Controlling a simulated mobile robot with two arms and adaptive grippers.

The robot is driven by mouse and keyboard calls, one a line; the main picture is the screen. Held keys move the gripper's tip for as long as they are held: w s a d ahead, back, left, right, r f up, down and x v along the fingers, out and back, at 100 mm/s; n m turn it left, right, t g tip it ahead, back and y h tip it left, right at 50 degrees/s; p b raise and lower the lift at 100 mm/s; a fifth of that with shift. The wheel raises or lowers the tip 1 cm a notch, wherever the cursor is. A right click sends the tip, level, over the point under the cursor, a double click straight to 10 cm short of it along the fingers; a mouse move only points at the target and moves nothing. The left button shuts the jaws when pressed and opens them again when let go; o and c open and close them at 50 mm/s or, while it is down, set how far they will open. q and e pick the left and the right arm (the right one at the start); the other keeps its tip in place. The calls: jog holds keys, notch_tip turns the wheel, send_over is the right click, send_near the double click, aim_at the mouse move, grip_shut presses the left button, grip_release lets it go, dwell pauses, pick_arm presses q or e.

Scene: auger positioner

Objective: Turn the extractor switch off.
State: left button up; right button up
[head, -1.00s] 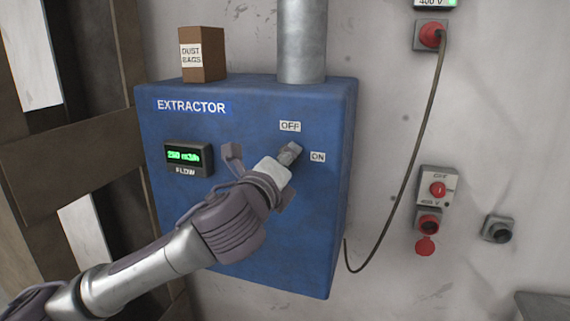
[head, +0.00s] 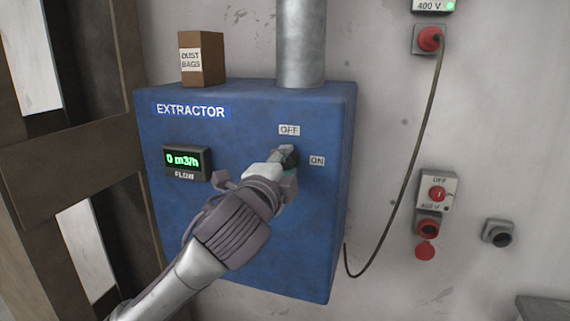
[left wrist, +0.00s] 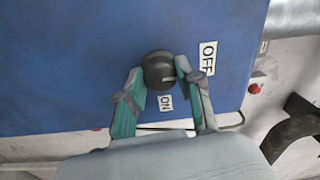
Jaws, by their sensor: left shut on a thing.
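The blue extractor box (head: 240,255) hangs on the wall, with an OFF label (head: 289,130) above its dark round switch knob (head: 291,158) and an ON label (head: 317,160) to the right. The flow display (head: 186,160) reads 0 m3/h. My left gripper (head: 284,160) is shut on the knob and partly covers it. In the left wrist view the knob (left wrist: 158,72) sits between the two fingers (left wrist: 160,77); its light mark points right, roughly to the OFF side. My right gripper is not in view.
A dust bags carton (head: 203,62) and a grey duct (head: 301,40) stand on top of the box. A cable (head: 402,180) hangs from a red plug to the right, beside a 400 V switch (head: 437,192). Wooden framing (head: 75,160) stands at the left.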

pick_arm(q)
jog(key=shift+r, duration=0.25)
jog(key=o, duration=1.1)
jog(key=shift+w+f, duration=0.1)
jog(key=shift+f, duration=0.1)
jog(key=shift+o, duration=0.2)
jog(key=v, duration=1.2)
jog(key=shift+f, duration=0.1)
